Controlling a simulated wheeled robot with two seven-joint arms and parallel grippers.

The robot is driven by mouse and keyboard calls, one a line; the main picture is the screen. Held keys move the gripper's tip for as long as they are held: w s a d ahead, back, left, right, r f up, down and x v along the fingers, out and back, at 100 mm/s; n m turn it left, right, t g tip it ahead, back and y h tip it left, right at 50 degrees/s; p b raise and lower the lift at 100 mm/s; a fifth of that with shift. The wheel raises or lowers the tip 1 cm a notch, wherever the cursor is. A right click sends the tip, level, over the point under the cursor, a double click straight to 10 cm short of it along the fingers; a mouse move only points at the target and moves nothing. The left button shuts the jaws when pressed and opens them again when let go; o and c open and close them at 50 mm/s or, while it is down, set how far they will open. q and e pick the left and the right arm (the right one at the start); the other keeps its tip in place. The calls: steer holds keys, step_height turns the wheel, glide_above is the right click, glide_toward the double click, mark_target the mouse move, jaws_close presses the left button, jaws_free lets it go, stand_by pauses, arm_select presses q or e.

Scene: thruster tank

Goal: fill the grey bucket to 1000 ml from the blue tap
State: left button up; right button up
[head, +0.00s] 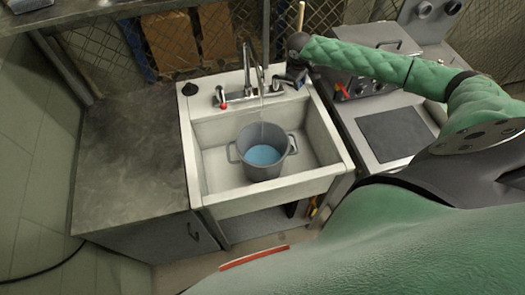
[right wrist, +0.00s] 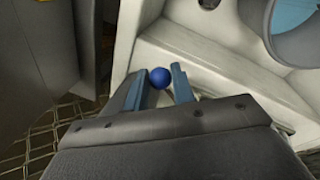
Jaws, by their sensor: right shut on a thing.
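The grey bucket (head: 265,170) stands upright in the white sink under the spout, with blue water (head: 262,154) inside. A thin stream (head: 262,118) falls from the faucet (head: 253,72) into it. The level in millilitres cannot be read. My right gripper (head: 292,78) is at the faucet's right side; in the right wrist view its fingers are shut on the blue tap knob (right wrist: 160,77). The bucket's rim and water also show in the right wrist view (right wrist: 292,22). The red tap knob (head: 223,105) is on the faucet's left. My left gripper is not in view.
The sink (head: 212,165) has free room around the bucket. A grey counter (head: 130,150) lies clear to the left. To the right is a bench with a dark plate (head: 395,134) and a metal box (head: 368,70). Cardboard boxes (head: 170,42) stand behind a mesh fence.

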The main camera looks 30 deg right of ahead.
stand_by(0.3)
steer(key=shift+s+a+p, duration=0.15)
steer(key=shift+a+p, duration=0.05)
steer(key=shift+p, duration=0.1)
steer(key=a, duration=0.1)
steer(key=s+a+p, duration=0.1)
steer(key=a+p, duration=0.1)
steer(key=shift+s+a, duration=0.3)
steer(key=shift+a, duration=0.1)
steer(key=a, duration=0.4)
steer(key=shift+w+a, duration=0.2)
steer(key=shift+a, duration=0.1)
steer(key=shift+s+d+f, duration=0.1)
stand_by(0.5)
